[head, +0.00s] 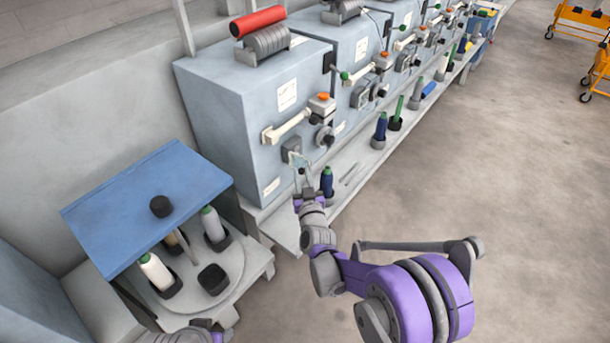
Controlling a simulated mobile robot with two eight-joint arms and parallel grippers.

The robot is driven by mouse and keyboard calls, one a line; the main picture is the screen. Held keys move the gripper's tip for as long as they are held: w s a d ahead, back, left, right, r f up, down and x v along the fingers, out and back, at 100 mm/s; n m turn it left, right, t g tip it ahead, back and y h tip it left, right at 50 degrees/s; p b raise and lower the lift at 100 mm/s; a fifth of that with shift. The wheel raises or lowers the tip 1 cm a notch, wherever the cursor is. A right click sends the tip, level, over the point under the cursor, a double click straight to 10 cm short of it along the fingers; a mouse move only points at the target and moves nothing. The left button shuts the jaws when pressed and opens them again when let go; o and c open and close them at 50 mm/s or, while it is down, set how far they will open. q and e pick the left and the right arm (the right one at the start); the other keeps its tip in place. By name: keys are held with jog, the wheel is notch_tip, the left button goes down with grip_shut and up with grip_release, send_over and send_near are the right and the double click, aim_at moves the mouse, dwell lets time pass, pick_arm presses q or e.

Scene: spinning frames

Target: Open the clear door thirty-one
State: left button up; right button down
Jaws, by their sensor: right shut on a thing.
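My right gripper (306,180) is in front of the nearest grey-blue machine cabinet (225,120), low down near its front corner. Its fingers point up at a small grey fitting (292,152) on the cabinet's front. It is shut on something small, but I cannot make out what. A dark blue spool (327,182) stands just right of the gripper. I cannot pick out a clear door or a number thirty-one; a see-through panel would be hard to see here. Part of my left arm shows at the bottom edge, but its gripper cannot be made out.
A pale bar (286,127) and an orange-topped part (321,104) sit above the fitting. A blue-topped stand (150,200) with several spools is at the lower left. More machines run to the back right. The floor (500,200) on the right is clear, with orange carts (577,20) far off.

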jog(key=shift+w+a, duration=0.1)
jog(key=shift+a, duration=0.65)
jog(key=c, duration=0.7)
grip_release()
jog(key=shift+a, duration=0.3)
jog(key=shift+c, duration=0.2)
jog(key=shift+d, duration=0.15)
jog(key=s+d, duration=0.2)
jog(key=s, duration=0.8)
jog(key=shift+s+p, duration=0.3)
jog(key=shift+s, duration=0.05)
